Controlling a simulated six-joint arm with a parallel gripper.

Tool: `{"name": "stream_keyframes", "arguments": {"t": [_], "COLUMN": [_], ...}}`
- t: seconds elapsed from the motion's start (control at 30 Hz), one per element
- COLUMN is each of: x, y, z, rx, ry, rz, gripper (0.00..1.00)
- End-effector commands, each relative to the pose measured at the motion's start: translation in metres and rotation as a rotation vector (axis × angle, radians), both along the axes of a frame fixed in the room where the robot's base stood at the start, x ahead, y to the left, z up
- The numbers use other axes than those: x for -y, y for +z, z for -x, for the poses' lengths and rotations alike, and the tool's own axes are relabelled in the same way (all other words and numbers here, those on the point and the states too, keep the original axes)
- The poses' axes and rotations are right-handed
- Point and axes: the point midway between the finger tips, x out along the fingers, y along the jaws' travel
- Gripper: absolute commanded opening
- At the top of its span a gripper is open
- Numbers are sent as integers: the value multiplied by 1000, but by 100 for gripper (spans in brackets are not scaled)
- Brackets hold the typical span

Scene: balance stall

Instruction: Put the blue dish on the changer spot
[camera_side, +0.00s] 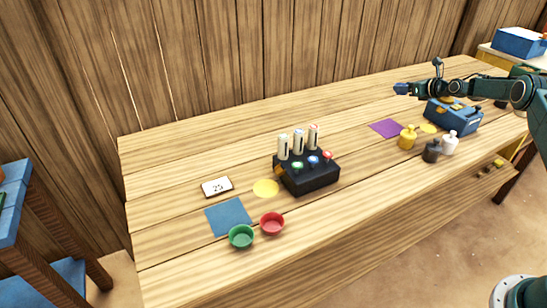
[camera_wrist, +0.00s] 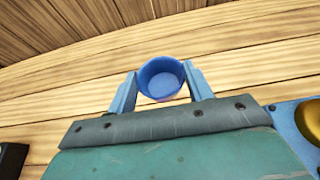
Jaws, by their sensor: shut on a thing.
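My gripper (camera_wrist: 160,88) is shut on the blue dish (camera_wrist: 162,77), a small round bowl held between the two fingers. In the side view the blue dish (camera_side: 401,88) is at the end of my arm, above the far right part of the table. A black device (camera_side: 308,177) with three white tubes and coloured knobs, perhaps the changer, stands mid-table. A flat yellow round spot (camera_side: 265,188) lies just left of it and is bare. A second yellow spot (camera_side: 429,128) lies by the blue box at right. No label shows which is the changer spot.
A green dish (camera_side: 241,236) and red dish (camera_side: 272,223) stand near the front edge by a blue mat (camera_side: 229,217).

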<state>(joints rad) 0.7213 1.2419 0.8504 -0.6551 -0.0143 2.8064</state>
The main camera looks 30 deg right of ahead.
Motion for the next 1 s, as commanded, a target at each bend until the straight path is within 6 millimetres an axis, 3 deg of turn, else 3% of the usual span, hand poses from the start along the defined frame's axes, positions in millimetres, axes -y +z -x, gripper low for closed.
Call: {"name": "stream_keyframes", "arguments": {"t": [0.3,0.5,0.77,1.0], "x": [0,0,0,0], "y": [-58,-71,-75,-98], "z": [0,0,0,0], "rx": [-1,1,1,0], "ry": [0,0,0,0], "rz": [-1,0,0,0], "gripper": [25,25,25,25]}}
